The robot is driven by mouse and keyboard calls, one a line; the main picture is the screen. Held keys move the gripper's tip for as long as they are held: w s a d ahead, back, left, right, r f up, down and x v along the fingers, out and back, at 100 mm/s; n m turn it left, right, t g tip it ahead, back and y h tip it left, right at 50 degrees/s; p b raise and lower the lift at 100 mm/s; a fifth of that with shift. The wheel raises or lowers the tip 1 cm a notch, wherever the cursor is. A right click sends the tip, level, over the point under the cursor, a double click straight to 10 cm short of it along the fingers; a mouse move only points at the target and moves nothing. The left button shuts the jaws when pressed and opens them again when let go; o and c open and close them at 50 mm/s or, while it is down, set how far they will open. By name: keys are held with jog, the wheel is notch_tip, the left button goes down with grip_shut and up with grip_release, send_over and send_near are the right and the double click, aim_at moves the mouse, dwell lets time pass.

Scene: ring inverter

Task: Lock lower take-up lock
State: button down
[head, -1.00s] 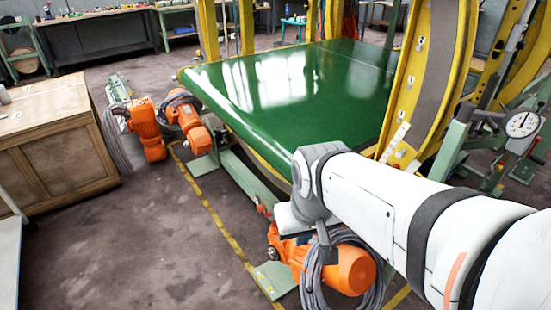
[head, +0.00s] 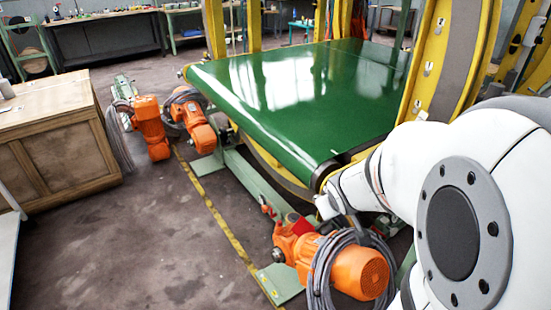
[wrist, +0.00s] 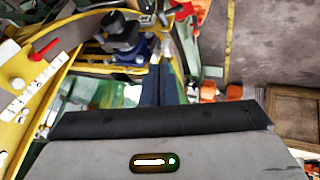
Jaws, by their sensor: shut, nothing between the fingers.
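I cannot say for sure which part is the lower take-up lock. A small red lever (wrist: 44,50) shows at the left of the wrist view, beside the yellow frame (wrist: 64,34) with a white scale strip. It is apart from my gripper. My gripper (wrist: 164,68) shows as dark fingers near the middle of the wrist view, closed together and empty. Dark and blue fittings (wrist: 122,35) lie beyond the fingertips. In the head view my arm reaches down beside the green belt's near corner, and the fingers are hidden there.
The green belt (head: 300,90) spans the middle of the head view. Orange motors with coiled cables (head: 355,270) stand low beside it. A yellow ring frame (head: 445,60) rises at right. A wooden cabinet (head: 65,140) stands left. The floor between is clear.

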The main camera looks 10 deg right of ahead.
jog(key=w+d+f+n+t+y+b, duration=0.1)
jog(key=f+b, duration=0.3)
jog(key=f, duration=0.4)
jog(key=w+d+f+n+t+y+b, duration=0.2)
jog(key=d+f+n+t+y+b, duration=0.1)
jog(key=f, duration=0.5)
jog(key=shift+w+t+b, duration=0.15)
jog(key=shift+t+b, duration=0.2)
jog(key=shift+t, duration=0.05)
jog(key=shift+d+r, duration=0.1)
jog(key=s+d+f+b+x, duration=0.1)
jog(key=b+x, duration=0.3)
jog(key=x, duration=0.9)
jog(key=shift+s+f, duration=0.15)
jog(key=shift+f, duration=0.45)
